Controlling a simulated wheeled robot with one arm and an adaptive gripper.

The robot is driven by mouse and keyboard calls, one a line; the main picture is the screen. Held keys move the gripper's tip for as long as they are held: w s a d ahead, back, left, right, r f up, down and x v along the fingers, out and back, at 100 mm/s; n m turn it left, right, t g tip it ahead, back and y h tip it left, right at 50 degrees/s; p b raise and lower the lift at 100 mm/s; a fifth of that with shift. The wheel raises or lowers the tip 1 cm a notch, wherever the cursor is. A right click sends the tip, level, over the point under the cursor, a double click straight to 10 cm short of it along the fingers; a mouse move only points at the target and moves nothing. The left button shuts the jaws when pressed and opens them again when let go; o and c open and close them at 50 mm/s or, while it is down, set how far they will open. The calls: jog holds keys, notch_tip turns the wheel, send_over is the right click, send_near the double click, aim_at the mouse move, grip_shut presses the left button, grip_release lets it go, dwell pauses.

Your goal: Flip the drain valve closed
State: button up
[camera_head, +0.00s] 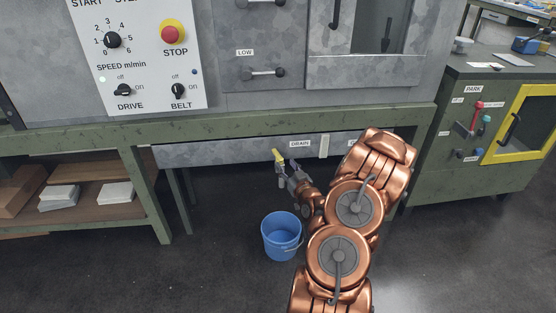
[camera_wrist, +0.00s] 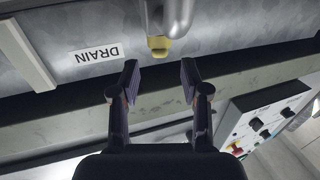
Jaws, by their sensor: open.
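The drain valve has a yellow handle (camera_head: 278,156) and sits under the front of the grey trough, left of the DRAIN label (camera_head: 299,144). In the wrist view, the yellow tip (camera_wrist: 159,44) shows at the end of a grey metal part (camera_wrist: 170,14). My gripper (camera_head: 287,171) is just below the handle in the head view. In the wrist view my gripper (camera_wrist: 160,78) is open and empty, with the yellow tip ahead of the gap between its fingers and apart from them. The valve body is partly hidden by the gripper in the head view.
A blue bucket (camera_head: 281,239) stands on the floor below the valve. A green bench rail (camera_head: 230,129) runs above the trough (camera_head: 210,156). A green cabinet (camera_head: 425,160) stands at the right. Stacked paper lies on the left shelf (camera_head: 110,209). The floor left of the bucket is clear.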

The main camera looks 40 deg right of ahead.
aim_at(273, 149)
jog(key=shift+b+x, duration=0.9)
jog(key=shift+x, duration=2.95)
grip_shut()
